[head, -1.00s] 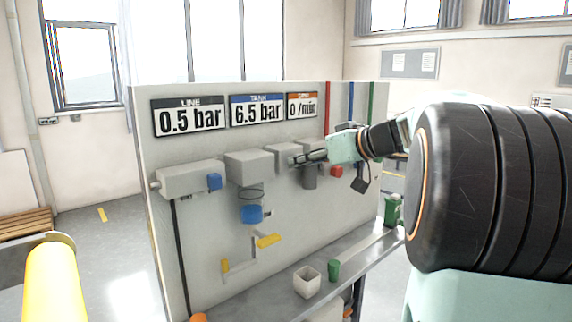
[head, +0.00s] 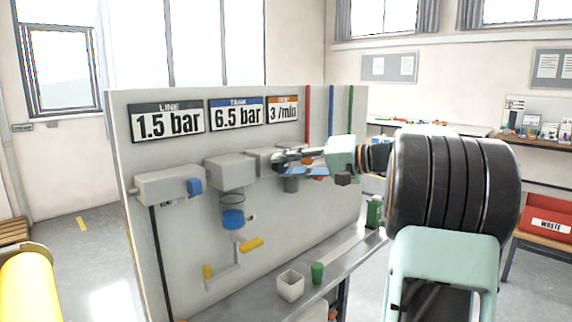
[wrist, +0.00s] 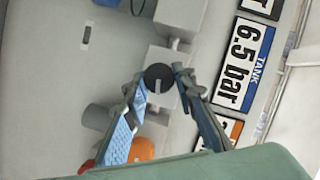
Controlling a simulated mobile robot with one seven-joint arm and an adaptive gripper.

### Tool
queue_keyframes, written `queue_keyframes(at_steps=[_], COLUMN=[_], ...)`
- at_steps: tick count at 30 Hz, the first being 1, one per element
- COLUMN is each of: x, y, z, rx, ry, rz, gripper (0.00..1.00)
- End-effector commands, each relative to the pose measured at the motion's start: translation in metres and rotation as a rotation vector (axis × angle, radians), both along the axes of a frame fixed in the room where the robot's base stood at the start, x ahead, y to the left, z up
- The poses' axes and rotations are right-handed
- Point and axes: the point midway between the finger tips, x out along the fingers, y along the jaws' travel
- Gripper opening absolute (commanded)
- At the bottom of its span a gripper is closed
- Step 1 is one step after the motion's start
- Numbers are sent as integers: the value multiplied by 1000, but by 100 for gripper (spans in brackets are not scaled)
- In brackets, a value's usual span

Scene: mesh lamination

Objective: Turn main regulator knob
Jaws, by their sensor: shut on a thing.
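A round black knob (wrist: 158,77) with a pale slot-like mark shows in the wrist view, between the two fingertips. My gripper (wrist: 157,78) is shut on it; the blue-padded fingers spread wider behind the tips. The LINE display (head: 168,122) reads 1.5 bar. The TANK display (head: 236,113) reads 6.5 bar. The orange-headed display (head: 283,110) reads 3 /min.
A blue knob (head: 194,186), a blue-bottomed bowl (head: 233,219) and a yellow lever (head: 251,244) stick out from the panel left of my gripper. A white cup (head: 290,286) and green cup (head: 317,272) stand on the ledge below.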

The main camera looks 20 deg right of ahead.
Motion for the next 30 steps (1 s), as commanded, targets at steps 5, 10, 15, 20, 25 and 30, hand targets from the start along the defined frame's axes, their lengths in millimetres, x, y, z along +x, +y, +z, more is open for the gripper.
queue_keyframes(at_steps=[5,10,15,20,25,30], x=[1,1,1,1,1,1], y=[-2,-2,-2,-2,-2,-2], z=[0,-1,-2,-3,-3,-4], rx=[160,309,444,548,625,671], ry=[56,109,158,195,223,240], rz=[-2,-3,-3,-3,-2,-3], gripper=[0,0,0,0,0,0])
